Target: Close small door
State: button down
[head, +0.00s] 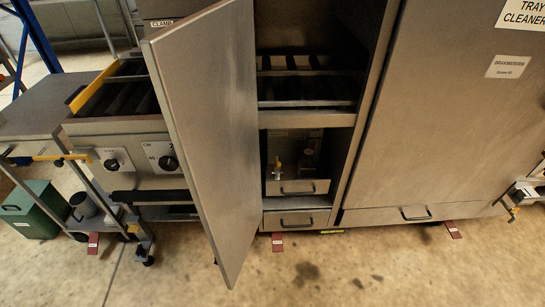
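The small door (207,135) is a tall, narrow steel panel on the tray cleaner (455,125). It stands wide open, swung out toward me and to the left of the narrow cabinet opening (342,160). Inside the opening are dark horizontal racks (305,88) above and a lower bay with a small drawer (297,187). The door hides part of the machine to its left. No handle shows on the side of the door that I see. My gripper is not in view.
A large closed steel panel (425,110) is on the right. A unit with dials (113,163) and a table (40,110) stand on the left, with a green bin (32,208) below. The floor (330,275) in front is clear, with dark stains.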

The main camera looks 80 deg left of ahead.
aim_at(201, 66)
jog(key=k, duration=0.6)
jog(key=u, duration=3.4)
jog(key=i, duration=0.35)
jog(key=z, duration=0.7)
